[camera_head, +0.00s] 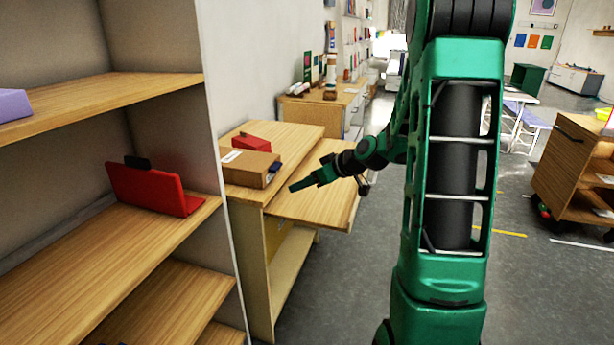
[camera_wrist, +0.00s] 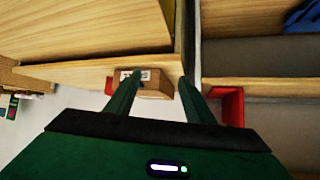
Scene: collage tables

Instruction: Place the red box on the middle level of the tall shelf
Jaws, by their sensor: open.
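A tall wooden shelf (camera_head: 100,97) fills the left of the head view, with several boards showing. A red box-like piece with an upright panel and a black part on top (camera_head: 150,188) stands on the board (camera_head: 95,242) between the upper and lower visible ones, near its right end. Its red side shows at the right in the wrist view (camera_wrist: 232,105). A second, smaller red item (camera_head: 252,142) lies on the cabinet behind a cardboard box. My gripper (camera_head: 298,185) is open and empty, apart from both red things, above the cabinet's lower board. Its green fingers also show in the wrist view (camera_wrist: 160,82).
A cardboard box (camera_head: 250,168) with a label sits on the low wooden cabinet (camera_head: 305,146). The cabinet's lower board (camera_head: 315,205) juts out under my gripper. A purple item (camera_head: 14,105) lies on the upper shelf board.

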